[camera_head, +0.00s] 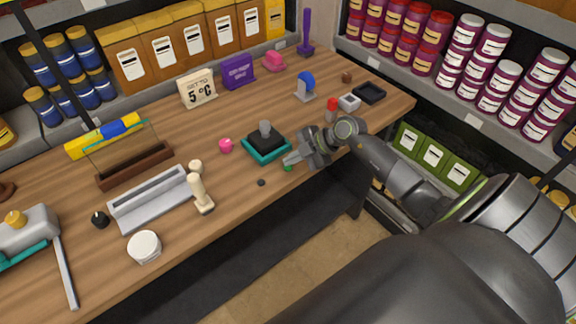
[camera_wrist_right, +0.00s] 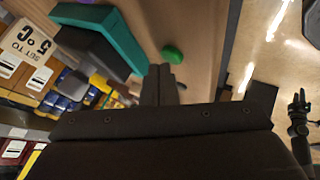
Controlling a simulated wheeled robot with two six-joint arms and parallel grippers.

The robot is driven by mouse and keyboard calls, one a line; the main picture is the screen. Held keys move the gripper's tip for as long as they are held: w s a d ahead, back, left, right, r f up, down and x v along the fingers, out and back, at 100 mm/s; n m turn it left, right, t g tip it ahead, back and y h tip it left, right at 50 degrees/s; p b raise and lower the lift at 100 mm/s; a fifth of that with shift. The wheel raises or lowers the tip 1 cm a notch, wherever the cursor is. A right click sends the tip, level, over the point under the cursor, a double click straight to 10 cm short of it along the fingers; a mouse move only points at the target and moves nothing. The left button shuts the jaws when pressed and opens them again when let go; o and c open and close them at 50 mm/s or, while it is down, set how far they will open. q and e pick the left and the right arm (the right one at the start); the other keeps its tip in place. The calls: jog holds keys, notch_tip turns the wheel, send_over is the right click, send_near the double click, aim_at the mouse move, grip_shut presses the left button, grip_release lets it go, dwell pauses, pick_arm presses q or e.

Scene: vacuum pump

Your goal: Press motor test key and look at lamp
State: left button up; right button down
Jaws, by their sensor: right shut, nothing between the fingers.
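My right gripper (camera_head: 290,160) is over the front part of the wooden table, with its fingers shut and nothing between them. A small green round key (camera_head: 288,168) shows right at its fingertips; I cannot tell if they touch. In the right wrist view the green key (camera_wrist_right: 172,54) lies just beyond the closed fingertips (camera_wrist_right: 160,72). I cannot tell from its looks alone that it is the motor test key. No lit lamp can be made out; a small red-topped item (camera_head: 331,108) stands behind the gripper.
A teal tray with a black block (camera_head: 265,145) sits close left of the right gripper. A pink knob (camera_head: 226,145), a cream stamp-like piece (camera_head: 201,195) and a grey trough (camera_head: 150,200) stand further left. A "5 °C" sign (camera_head: 198,88) stands behind. The table's front edge is near.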

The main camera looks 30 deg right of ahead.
aim_at(292, 166)
jog(key=shift+f, duration=0.35)
dwell(0.5)
jog(key=shift+r+p, duration=0.85)
jog(key=shift+p, duration=0.1)
notch_tip(292, 166, up, 5)
jog(key=p, duration=0.5)
dwell(0.5)
